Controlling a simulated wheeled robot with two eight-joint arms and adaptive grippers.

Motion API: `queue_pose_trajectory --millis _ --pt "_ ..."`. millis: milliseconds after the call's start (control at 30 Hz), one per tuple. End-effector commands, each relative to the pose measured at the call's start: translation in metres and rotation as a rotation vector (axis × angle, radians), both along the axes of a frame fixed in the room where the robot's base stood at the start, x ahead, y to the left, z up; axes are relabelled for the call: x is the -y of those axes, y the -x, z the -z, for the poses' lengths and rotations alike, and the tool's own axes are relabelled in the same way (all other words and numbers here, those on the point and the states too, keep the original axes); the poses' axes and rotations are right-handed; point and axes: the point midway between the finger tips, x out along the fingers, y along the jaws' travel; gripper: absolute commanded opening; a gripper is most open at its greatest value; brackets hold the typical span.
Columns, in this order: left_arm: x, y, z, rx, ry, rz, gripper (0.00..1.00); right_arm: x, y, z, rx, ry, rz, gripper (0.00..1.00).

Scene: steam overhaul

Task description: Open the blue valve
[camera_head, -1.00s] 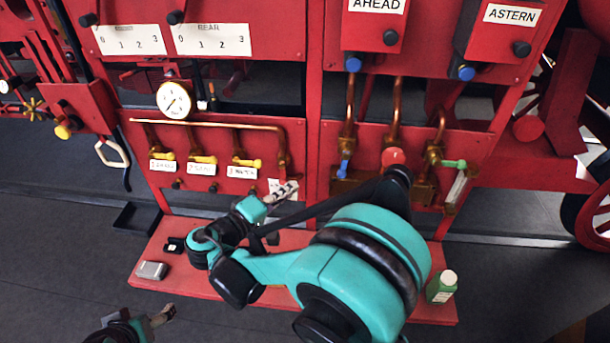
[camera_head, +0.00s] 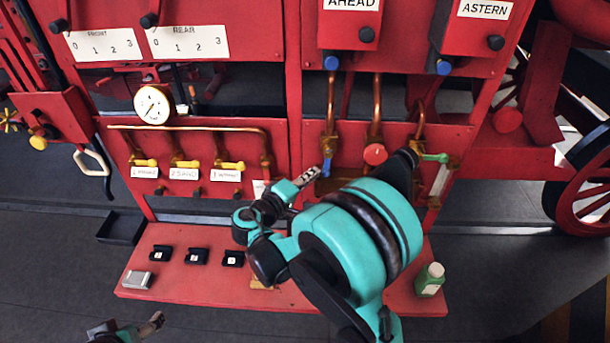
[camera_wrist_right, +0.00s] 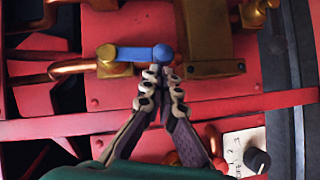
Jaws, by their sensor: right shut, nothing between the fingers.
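The blue valve handle (camera_head: 327,168) hangs roughly straight down below a copper pipe on the red panel. In the right wrist view the blue lever (camera_wrist_right: 138,53) runs from a brass body to a rounded end. My right gripper (camera_head: 316,171) is just left of the handle in the head view. In the wrist view its fingertips (camera_wrist_right: 160,73) are together, empty, close by the lever's rounded end; I cannot tell whether they touch it. My left gripper (camera_head: 153,324) is low at the left, far from the valve; its jaw state is unclear.
A red round valve (camera_head: 375,154) and a green-handled valve (camera_head: 436,158) are to the right. Yellow-handled valves (camera_head: 184,163) and a gauge (camera_head: 153,104) are to the left. A green bottle (camera_head: 430,280) and a grey box (camera_head: 136,280) stand on the red ledge (camera_head: 185,292).

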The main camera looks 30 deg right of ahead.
Motion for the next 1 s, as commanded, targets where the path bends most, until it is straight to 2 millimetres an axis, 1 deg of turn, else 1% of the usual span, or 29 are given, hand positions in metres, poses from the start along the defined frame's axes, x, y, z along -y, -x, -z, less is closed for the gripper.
queue_pose_trajectory --millis 267,533,1000 --pt "0.000 0.000 0.001 0.000 0.000 0.000 0.77 0.000 0.000 0.001 -0.001 0.003 0.000 0.00" --pt "0.000 0.000 0.024 0.000 0.000 0.000 0.77 0.012 0.006 0.010 -0.051 0.082 0.001 0.00" --pt "0.000 0.000 0.022 0.000 0.000 0.000 0.77 0.014 0.005 0.005 -0.058 0.093 0.005 0.00"
